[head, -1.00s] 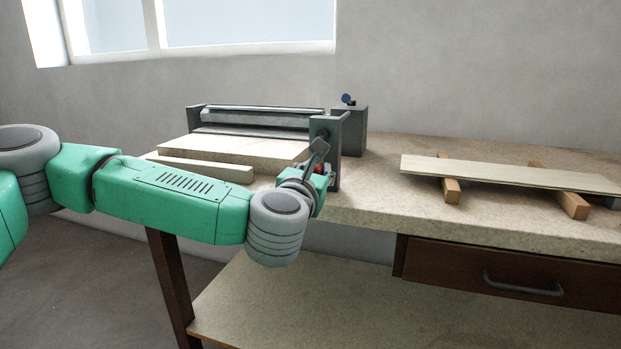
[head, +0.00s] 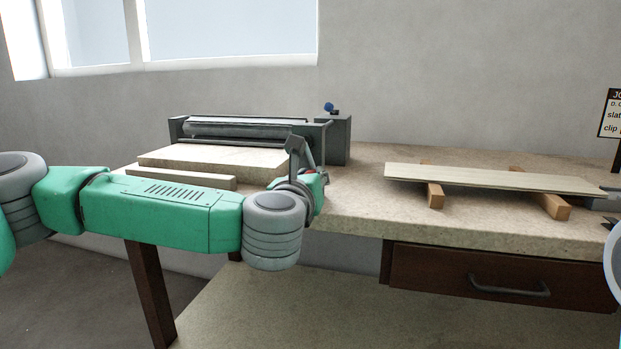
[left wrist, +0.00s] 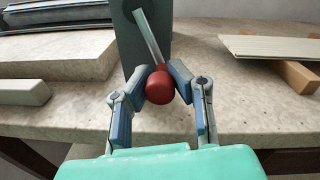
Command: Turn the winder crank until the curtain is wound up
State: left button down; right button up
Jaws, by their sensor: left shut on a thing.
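The winder (head: 245,131), a long grey roller between end plates, stands at the back left of the bench. Its crank ends in a red knob (left wrist: 160,86), with a pale crank arm (left wrist: 148,36) rising from it up and to the left in the left wrist view. My left gripper (left wrist: 160,82) is shut on the red knob, one blue-grey pad on each side. In the head view my left gripper (head: 312,178) is at the winder's near right end and largely hides the knob. A curtain cannot be clearly made out. Dark tips at the right edge may be my right gripper (head: 609,208), mostly cut off.
Pale blocks (head: 215,161) lie in front of the roller. A long slat (head: 490,178) rests on wooden supports at the right. Bench surface between is clear. A drawer (head: 500,275) is below.

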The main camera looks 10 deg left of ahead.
pick_arm(q)
jog(key=shift+s+d+f, duration=0.15)
jog(key=shift+d+f, duration=0.05)
jog(key=shift+f, duration=0.3)
jog(key=c, duration=1.3)
grip_release()
jog(key=shift+a+r, duration=0.15)
jog(key=shift+r, duration=0.05)
jog(key=shift+r, duration=0.1)
jog(key=s, duration=1.2)
